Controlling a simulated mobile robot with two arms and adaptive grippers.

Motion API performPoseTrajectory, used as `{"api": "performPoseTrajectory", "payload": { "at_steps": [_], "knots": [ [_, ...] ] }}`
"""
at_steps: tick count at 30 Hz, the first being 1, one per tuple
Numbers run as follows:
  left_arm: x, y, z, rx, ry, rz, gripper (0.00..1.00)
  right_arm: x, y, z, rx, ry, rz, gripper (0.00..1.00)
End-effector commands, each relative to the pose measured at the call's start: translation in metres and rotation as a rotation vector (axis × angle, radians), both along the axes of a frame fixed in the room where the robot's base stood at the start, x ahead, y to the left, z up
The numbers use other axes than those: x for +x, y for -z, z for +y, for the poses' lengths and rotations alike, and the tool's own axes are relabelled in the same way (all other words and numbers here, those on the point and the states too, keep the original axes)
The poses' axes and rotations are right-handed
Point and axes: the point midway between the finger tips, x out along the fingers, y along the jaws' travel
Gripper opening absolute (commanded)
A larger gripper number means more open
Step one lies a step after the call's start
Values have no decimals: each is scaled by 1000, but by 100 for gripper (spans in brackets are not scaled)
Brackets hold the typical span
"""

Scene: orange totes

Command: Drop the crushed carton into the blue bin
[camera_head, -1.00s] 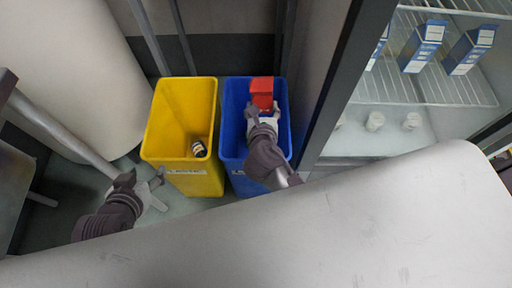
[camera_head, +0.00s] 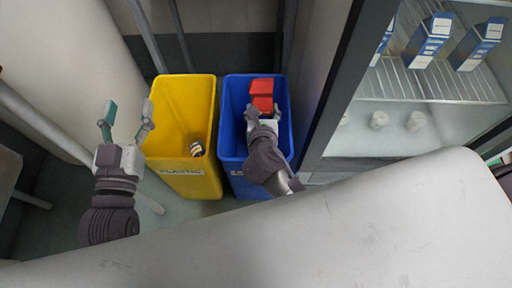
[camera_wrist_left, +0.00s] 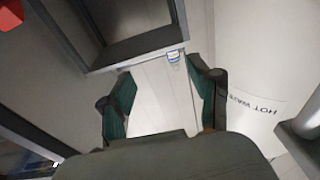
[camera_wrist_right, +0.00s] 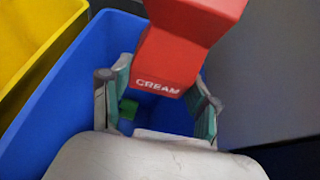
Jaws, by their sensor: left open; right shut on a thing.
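The red crushed carton (camera_head: 262,93) is held by my right gripper (camera_head: 259,112) over the opening of the blue bin (camera_head: 228,112). In the right wrist view the carton (camera_wrist_right: 176,60) looks bent and shows the word "CREAM". My right gripper (camera_wrist_right: 158,95) is shut on it there, with the blue bin wall (camera_wrist_right: 70,85) close on the left. My left gripper (camera_head: 126,122) is open and empty, raised left of the yellow bin. In the left wrist view its fingers (camera_wrist_left: 162,98) are apart with nothing between them.
The yellow bin (camera_head: 165,125) stands left of the blue one, with a small item (camera_head: 196,149) inside. An open fridge (camera_head: 430,110) with blue-and-white cartons (camera_head: 429,40) is at right. A pale surface (camera_head: 300,225) fills the foreground.

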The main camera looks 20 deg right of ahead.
Motion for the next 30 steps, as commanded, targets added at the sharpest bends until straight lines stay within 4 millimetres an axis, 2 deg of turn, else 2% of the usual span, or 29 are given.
{"api": "performPoseTrajectory", "payload": {
  "at_steps": [6, 13, 19, 27, 28, 30],
  "knots": [
    [-5, -30, -4, -52, 12, -191, 62, 0, 7, 0, 1, 0, 0, 37],
    [-15, -56, -5, -95, 21, -346, 62, 0, 11, 0, 0, 0, 1, 37],
    [-20, -66, -5, -111, 24, -406, 62, 0, 12, 0, 0, 0, 1, 37],
    [-21, -68, -5, -113, 24, -413, 62, 0, 12, 0, 0, 0, 1, 37],
    [-21, -68, -5, -113, 24, -413, 62, 0, 12, 0, 0, 0, 1, 62],
    [-21, -68, -5, -113, 24, -413, 62, 0, 12, 0, 0, 0, 1, 74]
  ]
}}
